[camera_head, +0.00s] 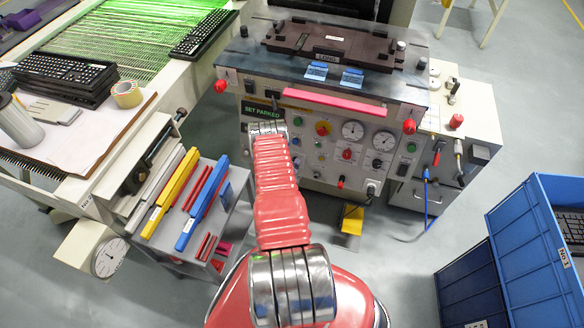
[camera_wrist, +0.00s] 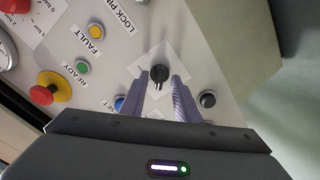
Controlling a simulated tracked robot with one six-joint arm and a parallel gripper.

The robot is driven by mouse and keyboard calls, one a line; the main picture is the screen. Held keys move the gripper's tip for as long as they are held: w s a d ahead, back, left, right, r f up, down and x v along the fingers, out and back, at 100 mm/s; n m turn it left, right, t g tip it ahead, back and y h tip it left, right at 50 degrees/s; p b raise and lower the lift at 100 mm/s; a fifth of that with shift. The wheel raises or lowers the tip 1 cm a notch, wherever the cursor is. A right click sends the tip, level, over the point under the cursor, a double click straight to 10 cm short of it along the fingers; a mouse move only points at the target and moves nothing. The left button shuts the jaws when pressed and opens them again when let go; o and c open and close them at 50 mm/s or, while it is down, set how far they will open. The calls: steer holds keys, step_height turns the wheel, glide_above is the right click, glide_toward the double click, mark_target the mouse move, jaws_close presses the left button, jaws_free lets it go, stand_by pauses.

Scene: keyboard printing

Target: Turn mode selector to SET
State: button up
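The mode selector appears to be the black knob (camera_wrist: 158,73) on a pale square plate in the wrist view; its own lettering cannot be read. My gripper (camera_wrist: 161,80) is open, with one finger on either side of the knob. Gaps show between fingers and knob, and I cannot tell how far the tips reach down beside it. In the head view my red arm covers part of the control panel (camera_head: 335,165), and the knob and fingertips are hidden behind it.
Close by in the wrist view are a blue button (camera_wrist: 119,103), a second black knob (camera_wrist: 208,99), a green button (camera_wrist: 82,68), a yellow button (camera_wrist: 96,31) and a red emergency button (camera_wrist: 47,89). A green "SET PARKED" sign (camera_head: 262,111) is on the panel's upper left.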

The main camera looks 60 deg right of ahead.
steer(key=v, duration=1.4)
steer(key=shift+d+f, duration=0.1)
